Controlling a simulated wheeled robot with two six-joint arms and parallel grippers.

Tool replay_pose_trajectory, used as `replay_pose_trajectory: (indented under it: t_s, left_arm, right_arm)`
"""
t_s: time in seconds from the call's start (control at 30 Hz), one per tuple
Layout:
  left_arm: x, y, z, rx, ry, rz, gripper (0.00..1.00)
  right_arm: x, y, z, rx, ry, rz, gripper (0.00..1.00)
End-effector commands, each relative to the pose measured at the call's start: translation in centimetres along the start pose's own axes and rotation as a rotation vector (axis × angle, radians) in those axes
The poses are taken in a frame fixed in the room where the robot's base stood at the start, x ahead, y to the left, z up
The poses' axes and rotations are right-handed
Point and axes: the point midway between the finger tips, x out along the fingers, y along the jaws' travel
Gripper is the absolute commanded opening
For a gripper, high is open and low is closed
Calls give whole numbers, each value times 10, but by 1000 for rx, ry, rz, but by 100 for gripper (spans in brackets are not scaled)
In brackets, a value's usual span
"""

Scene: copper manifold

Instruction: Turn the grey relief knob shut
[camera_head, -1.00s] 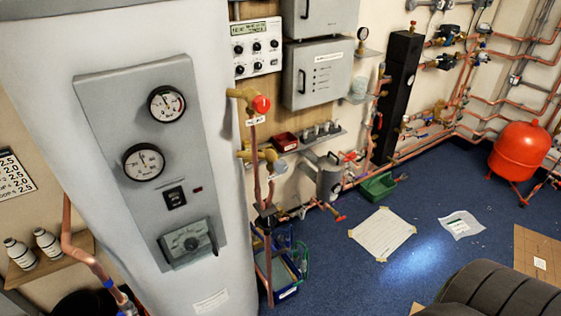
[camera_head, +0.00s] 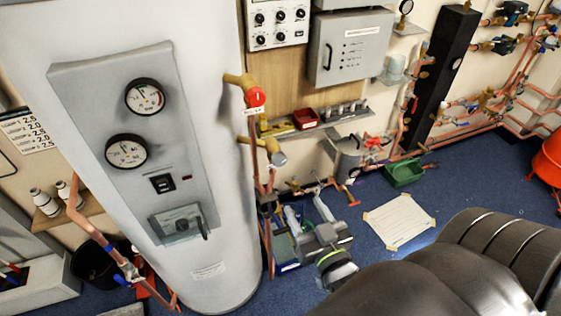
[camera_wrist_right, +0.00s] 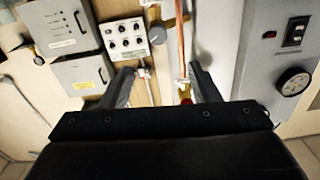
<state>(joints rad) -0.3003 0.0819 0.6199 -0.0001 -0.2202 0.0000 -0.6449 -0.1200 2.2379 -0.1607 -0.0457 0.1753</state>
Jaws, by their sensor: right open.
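The grey knob (camera_head: 279,159) sits on the lower brass valve (camera_head: 246,153) beside the white cylinder, below a red knob (camera_head: 256,98) on the upper brass valve. In the right wrist view, a greyish round end that looks like the grey knob (camera_wrist_right: 157,34) shows near the top, beyond the fingertips. My right gripper (camera_head: 307,206) is open and empty, below and to the right of the grey knob and apart from it. Its two fingers also show in the right wrist view (camera_wrist_right: 160,74), with pipework and a red part (camera_wrist_right: 185,98) seen between them. My left gripper is out of view.
The white cylinder (camera_head: 225,220) with its gauge panel stands close on the left. Copper pipes run below the valves. A shelf (camera_head: 330,122) with a red bin (camera_head: 305,119) and a grey canister (camera_head: 347,163) are to the right. The blue floor holds a green tray (camera_head: 404,173) and a paper sheet (camera_head: 400,221).

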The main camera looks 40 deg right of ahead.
Motion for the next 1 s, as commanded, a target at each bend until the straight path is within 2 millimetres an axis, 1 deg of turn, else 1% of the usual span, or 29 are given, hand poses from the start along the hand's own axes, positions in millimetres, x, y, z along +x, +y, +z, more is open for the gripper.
replay_pose_trajectory:
  t_s: [0.03, 0.2, 0.27, 0.4, 0.47, 0.8, 1.0]
  left_arm:
    - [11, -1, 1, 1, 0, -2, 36]
    - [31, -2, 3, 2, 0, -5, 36]
    - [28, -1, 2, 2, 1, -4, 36]
    - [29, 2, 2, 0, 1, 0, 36]
    - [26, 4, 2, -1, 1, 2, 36]
    - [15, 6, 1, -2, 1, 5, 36]
    - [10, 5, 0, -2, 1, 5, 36]
  right_arm:
    - [5, 0, 5, -1, 5, -3, 56]
    - [19, 2, 5, -2, 8, 7, 56]
    - [29, 1, 0, -2, 6, 4, 56]
    - [51, 2, -1, -3, 7, 7, 56]
    - [62, 1, -2, -2, 5, 5, 56]
    - [124, 2, -2, -3, 2, 8, 56]
    - [152, 3, -2, -1, 2, 8, 56]
